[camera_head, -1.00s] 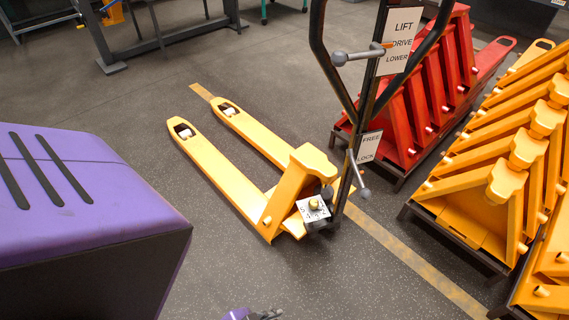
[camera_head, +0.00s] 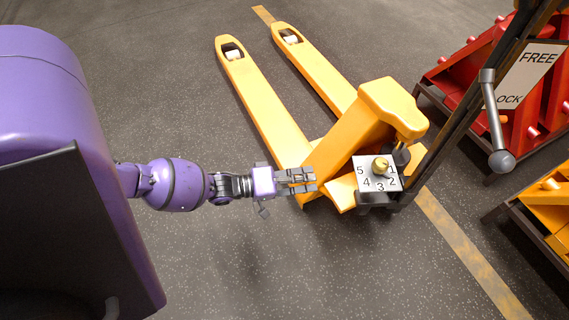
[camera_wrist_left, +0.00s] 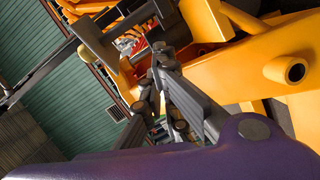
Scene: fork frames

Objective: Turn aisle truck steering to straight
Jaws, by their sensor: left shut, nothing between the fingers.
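The yellow aisle truck (camera_head: 270,117) stands on the dark floor in the head view, its two forks pointing away to the upper left. Its black steering handle (camera_head: 448,112) rises to the upper right, and the top is out of frame. A white plate with numbers and a brass knob (camera_head: 381,165) sits at the handle's base. My left gripper (camera_head: 312,180) is shut and empty, just left of the truck's yellow body. In the left wrist view, my left gripper (camera_wrist_left: 160,72) points toward the truck's yellow frame (camera_wrist_left: 240,62). I cannot tell whether it touches. My right gripper is not in view.
A lever with a grey ball end (camera_head: 501,160) hangs beside the FREE/LOCK sign (camera_head: 524,75). Red trucks (camera_head: 490,85) and yellow trucks (camera_head: 556,205) stand along the right. A yellow floor line (camera_head: 468,250) runs under the truck. The floor in front is clear.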

